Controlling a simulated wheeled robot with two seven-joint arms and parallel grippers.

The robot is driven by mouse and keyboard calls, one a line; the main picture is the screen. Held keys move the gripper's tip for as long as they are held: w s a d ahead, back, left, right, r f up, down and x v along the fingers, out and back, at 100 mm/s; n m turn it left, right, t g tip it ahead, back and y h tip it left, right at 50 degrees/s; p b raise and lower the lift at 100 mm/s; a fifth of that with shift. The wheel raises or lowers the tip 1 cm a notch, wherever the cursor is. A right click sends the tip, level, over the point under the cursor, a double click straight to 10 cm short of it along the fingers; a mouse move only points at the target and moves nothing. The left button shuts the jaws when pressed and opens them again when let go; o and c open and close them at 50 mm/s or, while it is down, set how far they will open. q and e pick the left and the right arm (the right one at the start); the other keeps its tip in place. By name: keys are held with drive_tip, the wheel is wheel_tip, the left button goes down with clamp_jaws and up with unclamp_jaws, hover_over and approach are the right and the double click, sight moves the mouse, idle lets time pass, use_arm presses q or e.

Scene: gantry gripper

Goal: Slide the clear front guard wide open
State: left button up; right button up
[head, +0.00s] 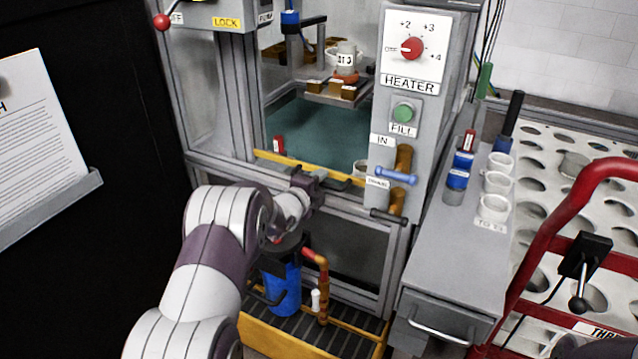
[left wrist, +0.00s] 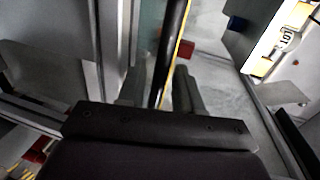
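The machine's front has a yellow strip (head: 275,158) along the lower edge of its opening, beside the clear front guard. I cannot make out the clear pane's edges. My left gripper (head: 308,181) is at this strip, near its middle. In the left wrist view, a dark bar (left wrist: 174,50) with a yellow edge runs between the two fingers of my left gripper (left wrist: 160,94). The fingers are apart, with a gap visible beside the bar, so they look open around it. Whether they touch it is unclear. My right gripper is not in view.
Inside the machine, a cup (head: 346,60) stands on a platform above a teal floor (head: 320,132). A heater panel (head: 412,50) and blue handle (head: 396,176) are right of the opening. A grey cabinet (head: 452,262) and red frame (head: 545,240) stand further right. A blue container (head: 283,290) sits below.

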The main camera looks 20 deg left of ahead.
use_arm(q)
drive_tip(key=p+v, duration=0.4)
drive_tip(key=v, duration=0.8)
drive_tip(key=shift+s, duration=0.35)
